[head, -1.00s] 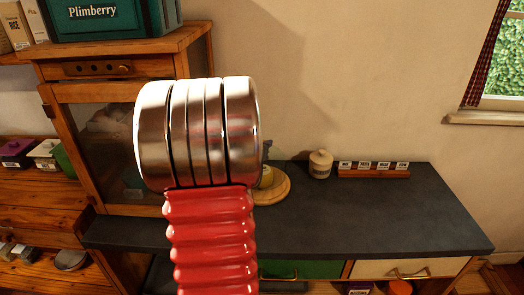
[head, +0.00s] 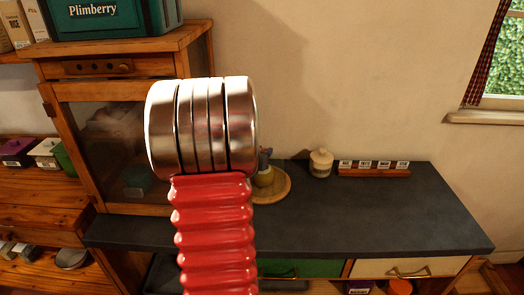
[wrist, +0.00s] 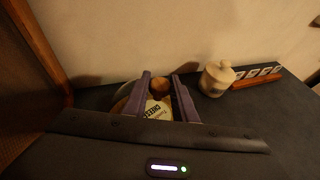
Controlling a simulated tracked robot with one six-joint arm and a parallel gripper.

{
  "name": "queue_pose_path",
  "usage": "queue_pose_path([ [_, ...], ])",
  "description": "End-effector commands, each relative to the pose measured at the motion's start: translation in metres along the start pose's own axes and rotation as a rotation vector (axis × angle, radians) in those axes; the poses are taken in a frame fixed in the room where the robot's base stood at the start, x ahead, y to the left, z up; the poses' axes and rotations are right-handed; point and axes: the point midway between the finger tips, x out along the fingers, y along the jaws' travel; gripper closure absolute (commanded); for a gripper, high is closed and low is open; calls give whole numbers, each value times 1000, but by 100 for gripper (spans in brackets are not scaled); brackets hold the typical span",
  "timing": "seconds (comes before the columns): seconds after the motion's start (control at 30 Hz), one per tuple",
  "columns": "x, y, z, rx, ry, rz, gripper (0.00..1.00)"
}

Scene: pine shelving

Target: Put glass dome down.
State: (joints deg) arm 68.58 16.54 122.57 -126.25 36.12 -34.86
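The glass dome shows faintly in the wrist view, mainly by its round wooden knob (wrist: 159,86) and a pale curved edge to the left. My gripper (wrist: 160,78) has its two purple fingers on either side of the knob, about a knob's width apart, and appears shut on it. Below the knob is a labelled cheese (wrist: 158,108). In the head view the round wooden board (head: 280,186) stands on the dark counter with the yellowish cheese (head: 264,178) on it. My red and silver arm hides its left part. Whether the dome's rim touches the board is not clear.
A cream lidded jar (head: 321,163) stands right of the board, close to it. A wooden rack of labels (head: 374,169) is farther right by the wall. A wooden cabinet (head: 130,150) stands at left. The front and right of the counter (head: 400,210) are clear.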

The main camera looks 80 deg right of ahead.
Motion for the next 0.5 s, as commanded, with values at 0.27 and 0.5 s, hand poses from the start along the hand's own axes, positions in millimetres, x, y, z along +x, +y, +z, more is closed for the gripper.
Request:
queue_pose_path([
  [0.27,0,0,0,0,0,0,57],
  [0.5,0,0,1,1,0,0,57],
])
